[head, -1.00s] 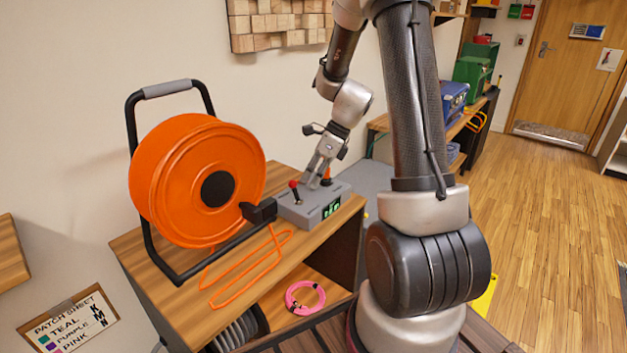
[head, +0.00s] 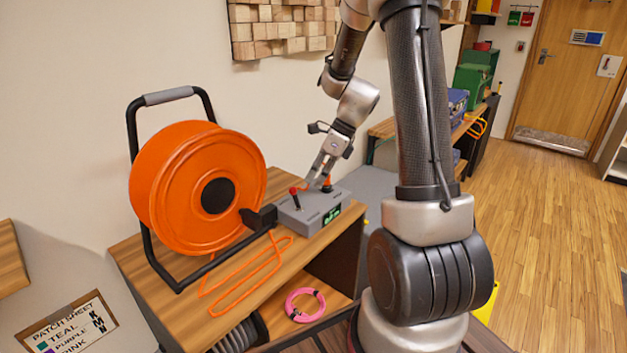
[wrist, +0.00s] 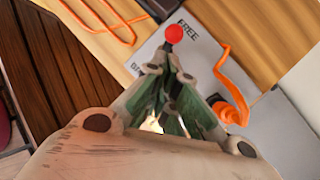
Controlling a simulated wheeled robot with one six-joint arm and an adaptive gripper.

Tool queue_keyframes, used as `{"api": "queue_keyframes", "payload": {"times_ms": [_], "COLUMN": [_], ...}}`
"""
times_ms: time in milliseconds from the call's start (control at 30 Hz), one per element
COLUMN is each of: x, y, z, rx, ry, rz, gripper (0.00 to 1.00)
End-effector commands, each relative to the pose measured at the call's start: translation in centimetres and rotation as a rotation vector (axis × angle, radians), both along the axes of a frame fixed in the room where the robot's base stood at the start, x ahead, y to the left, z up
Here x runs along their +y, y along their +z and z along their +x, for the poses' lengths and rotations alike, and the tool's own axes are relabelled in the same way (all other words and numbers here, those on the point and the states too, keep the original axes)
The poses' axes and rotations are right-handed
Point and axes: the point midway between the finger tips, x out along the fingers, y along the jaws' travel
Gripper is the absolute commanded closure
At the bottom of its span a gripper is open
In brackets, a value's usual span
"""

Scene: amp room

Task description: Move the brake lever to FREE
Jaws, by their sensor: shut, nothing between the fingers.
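The brake lever is a short black stick with a red ball knob (head: 294,191) on top of a grey control box (head: 318,214) with a lit green display. In the wrist view the red knob (wrist: 174,34) shows just beyond my fingertips, with the word FREE (wrist: 187,30) printed beside it and a partly hidden label starting with B to the left. My gripper (head: 321,186) is shut and empty, pointing down over the box, close to the knob on its right in the head view. I cannot tell whether the fingertips touch the lever. My fingers hide part of the box top.
A large orange cable reel (head: 198,187) in a black frame stands left of the box on the wooden table (head: 190,330). Orange cable (head: 245,272) lies in front. An orange part (head: 328,184) stands behind my fingers. A pink cable coil (head: 305,304) lies on the lower shelf.

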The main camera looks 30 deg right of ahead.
Motion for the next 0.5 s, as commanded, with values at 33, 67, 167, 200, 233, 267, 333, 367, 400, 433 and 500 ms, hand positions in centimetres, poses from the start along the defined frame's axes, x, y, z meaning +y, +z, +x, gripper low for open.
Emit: {"api": "queue_keyframes", "payload": {"times_ms": [33,67,167,200,233,267,333,367,400,433,500], "x": [-0.5,-0.9,-1.8,-2.2,-2.5,-2.8,-3.4,-3.6,-3.9,-4.1,-4.5], "y": [0.5,0.8,2.5,3.4,4.1,4.7,6.1,6.7,7.4,7.9,8.8], "z": [-0.2,-0.4,-0.5,-0.5,-0.4,-0.3,-0.2,-0.2,-0.1,-0.1,0.0], "rx": [-0.001,-0.001,-0.006,-0.005,-0.005,-0.005,-0.004,-0.003,-0.004,-0.003,-0.002], "ry": [0.000,0.000,0.005,0.005,0.005,0.004,0.006,0.005,0.004,0.004,0.005], "rz": [-0.001,-0.001,-0.002,-0.002,-0.003,-0.001,-0.003,-0.002,-0.002,-0.001,-0.001], "gripper": [1.00,1.00,1.00,1.00,1.00,1.00,1.00,1.00,1.00,1.00,1.00]}}
